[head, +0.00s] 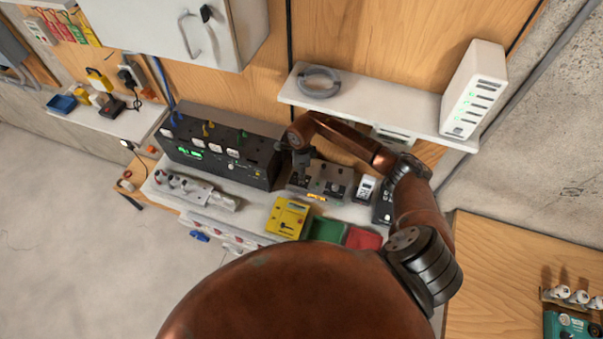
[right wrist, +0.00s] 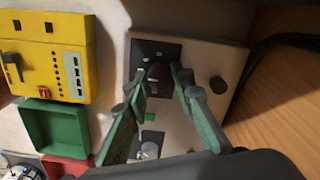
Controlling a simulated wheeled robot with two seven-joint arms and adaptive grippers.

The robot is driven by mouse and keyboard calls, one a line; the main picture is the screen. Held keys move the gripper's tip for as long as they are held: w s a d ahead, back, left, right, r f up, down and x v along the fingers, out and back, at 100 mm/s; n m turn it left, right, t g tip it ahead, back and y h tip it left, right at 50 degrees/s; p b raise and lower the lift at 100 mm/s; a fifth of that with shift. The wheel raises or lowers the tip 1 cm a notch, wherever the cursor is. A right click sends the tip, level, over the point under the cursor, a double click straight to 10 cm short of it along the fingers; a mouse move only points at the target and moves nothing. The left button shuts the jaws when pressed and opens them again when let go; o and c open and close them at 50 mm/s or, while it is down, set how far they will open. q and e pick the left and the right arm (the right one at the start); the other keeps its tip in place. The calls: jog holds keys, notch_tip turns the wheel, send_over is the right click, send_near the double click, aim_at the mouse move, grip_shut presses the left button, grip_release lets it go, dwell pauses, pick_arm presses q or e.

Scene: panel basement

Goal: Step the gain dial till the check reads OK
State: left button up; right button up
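The device with the gain dial is a grey metal box (head: 325,182) on the bench in the head view, with knobs and a small orange-lit display (head: 317,197) too small to read. In the right wrist view a black dial (right wrist: 157,73) sits on a dark panel (right wrist: 152,50) of a pale box. My right gripper (right wrist: 158,76), with green-padded fingers, is open, one fingertip on each side of the dial, with apparent gaps. Below are a small green patch (right wrist: 149,117) and a silver knob (right wrist: 150,150). In the head view my right gripper (head: 300,165) is over the device's left end. My left gripper is out of view.
A black instrument rack (head: 225,150) stands left of the device. A yellow meter (head: 288,217), a green tray (head: 325,228) and a red tray (head: 362,239) lie in front. A shelf (head: 385,108) with a white box (head: 475,88) hangs above my forearm.

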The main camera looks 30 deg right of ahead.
grip_shut()
jog(key=m+b, duration=0.2)
jog(key=m, duration=0.2)
jog(key=shift+w+d+b, duration=0.1)
jog(key=shift+b, duration=0.25)
jog(key=shift+m+b, duration=0.75)
jog(key=shift+m, duration=1.15)
jog(key=shift+r, duration=0.1)
jog(key=o, duration=0.6)
grip_release()
